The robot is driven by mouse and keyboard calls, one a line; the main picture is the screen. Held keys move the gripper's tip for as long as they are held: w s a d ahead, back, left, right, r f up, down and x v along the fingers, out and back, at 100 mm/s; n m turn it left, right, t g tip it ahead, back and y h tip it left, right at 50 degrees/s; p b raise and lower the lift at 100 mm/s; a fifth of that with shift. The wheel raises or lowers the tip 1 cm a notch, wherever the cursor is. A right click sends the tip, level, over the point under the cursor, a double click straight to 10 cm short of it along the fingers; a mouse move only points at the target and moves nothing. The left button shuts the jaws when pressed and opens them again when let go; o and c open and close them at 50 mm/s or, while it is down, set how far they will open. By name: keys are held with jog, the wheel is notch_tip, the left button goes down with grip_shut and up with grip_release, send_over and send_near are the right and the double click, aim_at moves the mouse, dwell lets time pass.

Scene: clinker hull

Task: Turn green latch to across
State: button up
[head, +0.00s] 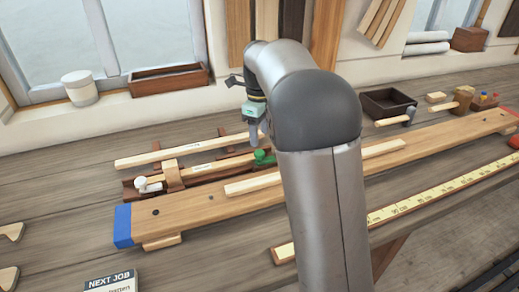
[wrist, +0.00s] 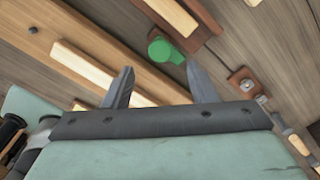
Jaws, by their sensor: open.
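The green latch (head: 264,158) sits at the right end of a brown wooden fixture (head: 175,180) on the bench, just below my gripper (head: 254,138). In the wrist view the green latch (wrist: 164,49) shows a round end and a short arm, beside a reddish-brown block (wrist: 190,32). My gripper (wrist: 160,82) is open and empty. Its two fingers point toward the latch, which appears beyond the fingertips and between them in the picture. They look apart from it. My arm hides part of the bench to the right of the latch.
A long plank with a blue end (head: 123,226) lies in front, with a pale strip (head: 252,183) on it. A white latch-like piece (head: 147,185) is at the fixture's left end.

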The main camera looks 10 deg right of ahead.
aim_at(259, 152)
notch_tip(259, 152, down, 6)
jog(key=shift+f, duration=0.25)
jog(key=shift+c, duration=0.2)
jog(key=c, duration=0.9)
